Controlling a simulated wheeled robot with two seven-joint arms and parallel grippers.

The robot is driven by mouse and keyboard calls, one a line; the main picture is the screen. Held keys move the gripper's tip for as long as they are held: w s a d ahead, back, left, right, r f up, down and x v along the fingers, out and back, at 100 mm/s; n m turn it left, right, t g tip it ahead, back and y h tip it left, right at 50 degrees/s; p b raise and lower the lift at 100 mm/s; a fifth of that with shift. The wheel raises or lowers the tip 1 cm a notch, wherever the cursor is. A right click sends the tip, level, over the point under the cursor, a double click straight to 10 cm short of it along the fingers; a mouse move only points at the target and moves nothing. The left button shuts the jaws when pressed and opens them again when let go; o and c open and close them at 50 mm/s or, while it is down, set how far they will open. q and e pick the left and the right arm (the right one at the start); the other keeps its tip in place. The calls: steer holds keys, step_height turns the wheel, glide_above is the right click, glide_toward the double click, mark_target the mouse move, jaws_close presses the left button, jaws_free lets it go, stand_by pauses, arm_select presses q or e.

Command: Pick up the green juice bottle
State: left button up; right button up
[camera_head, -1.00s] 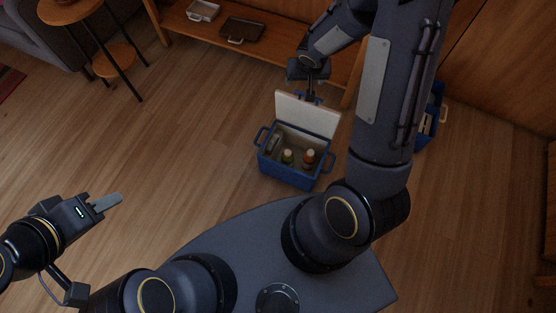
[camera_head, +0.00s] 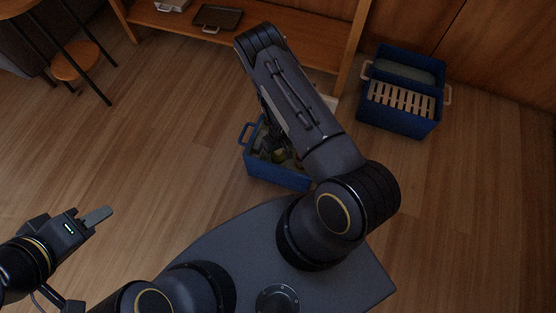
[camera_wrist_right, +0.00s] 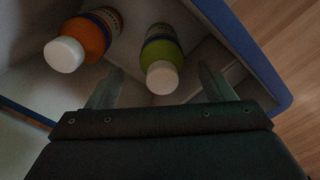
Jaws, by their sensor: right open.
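The green juice bottle (camera_wrist_right: 161,58), with a white cap, stands inside a blue cooler box (camera_wrist_right: 238,38) in the right wrist view. My right gripper (camera_wrist_right: 160,72) is open, with one finger on each side of the bottle's cap end. I cannot tell whether either finger touches it.
An orange bottle (camera_wrist_right: 92,38) with a white cap stands left of the green one in the cooler. Another blue box (camera_head: 396,122) with a slatted insert stands at the right. A wooden shelf (camera_head: 290,55) with a dark tray (camera_head: 217,18) is behind.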

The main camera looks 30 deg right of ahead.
step_height(320, 180, down, 4)
steer(key=shift+w+a+f+b, duration=0.1)
steer(key=shift+w+a+b, duration=0.05)
steer(key=shift+b, duration=0.8)
steer(key=c, duration=1.6)
